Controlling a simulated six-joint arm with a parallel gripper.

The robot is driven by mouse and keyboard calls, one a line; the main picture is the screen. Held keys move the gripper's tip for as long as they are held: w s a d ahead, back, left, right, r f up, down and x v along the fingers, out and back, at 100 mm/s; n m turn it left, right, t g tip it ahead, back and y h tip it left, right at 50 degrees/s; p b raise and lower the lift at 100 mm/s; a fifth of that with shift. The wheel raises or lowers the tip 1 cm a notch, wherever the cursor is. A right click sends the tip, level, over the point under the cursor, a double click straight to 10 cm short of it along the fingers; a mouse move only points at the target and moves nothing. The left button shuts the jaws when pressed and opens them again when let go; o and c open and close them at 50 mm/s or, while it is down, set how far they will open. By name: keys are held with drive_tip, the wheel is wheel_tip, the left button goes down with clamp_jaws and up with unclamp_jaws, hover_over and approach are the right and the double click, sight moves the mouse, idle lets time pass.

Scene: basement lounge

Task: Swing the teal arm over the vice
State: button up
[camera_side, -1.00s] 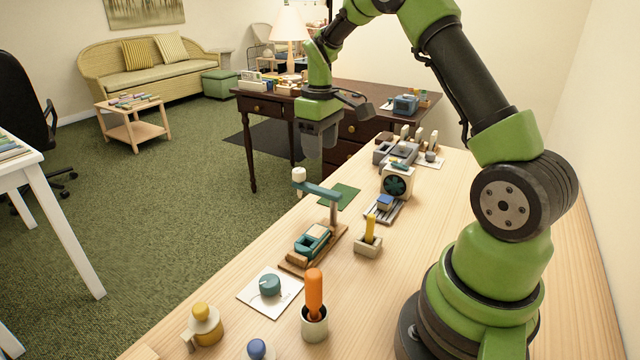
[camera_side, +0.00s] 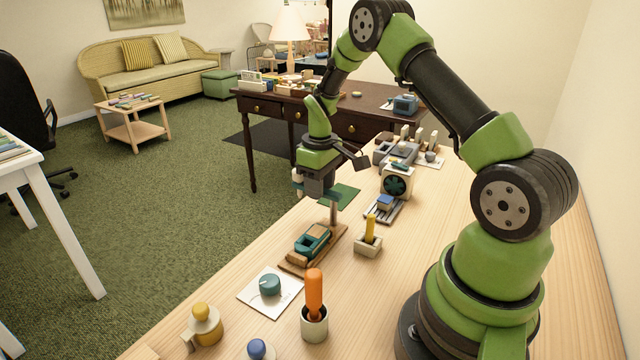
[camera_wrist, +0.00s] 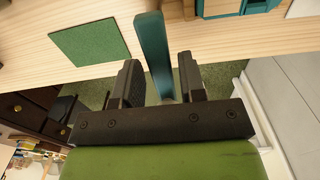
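The teal arm (camera_wrist: 152,45) runs down between the two fingers of my gripper (camera_wrist: 160,78) in the wrist view. The fingers are apart, with a gap visible beside the arm, so my gripper is open around it. In the side view my gripper (camera_side: 317,190) hides most of the arm; part of its white knob (camera_side: 297,178) shows at the left. The grey post (camera_side: 334,212) stands on a wooden base (camera_side: 338,240). The teal vice (camera_side: 312,240) sits on that base, nearer the camera, with a wooden piece on it. The arm's end is not above the vice.
A green mat (camera_side: 345,196) lies behind the post. A holder with a yellow handle (camera_side: 370,230) stands to the right. A teal dial (camera_side: 270,284) on a white plate and an orange-handled tool (camera_side: 314,292) in a cup stand in front.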

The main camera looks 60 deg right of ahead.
sight(326, 196)
clamp_jaws()
drive_tip(key=shift+a+n, duration=0.1)
drive_tip(key=shift+n, duration=0.2)
drive_tip(key=n, duration=0.2)
drive_tip(key=shift+s+a+n, duration=0.1)
drive_tip(key=shift+a+n, duration=0.3)
drive_tip(key=n, duration=0.3)
drive_tip(key=a+n, duration=0.1)
drive_tip(key=shift+s+a+n, duration=0.1)
drive_tip(key=shift+s+n, duration=0.2)
drive_tip(key=n, duration=0.1)
drive_tip(key=s+n, duration=0.1)
drive_tip(key=n, duration=0.1)
drive_tip(key=a+n, duration=0.1)
drive_tip(key=n, duration=0.1)
drive_tip(key=shift+s, duration=0.15)
drive_tip(key=shift+s+a+n, duration=0.1)
drive_tip(key=shift+s+n, duration=0.25)
drive_tip(key=shift+n, duration=0.85)
drive_tip(key=shift+s+n, duration=0.3)
drive_tip(key=shift+n, duration=0.9)
drive_tip(key=shift+o, duration=1.5)
unclamp_jaws()
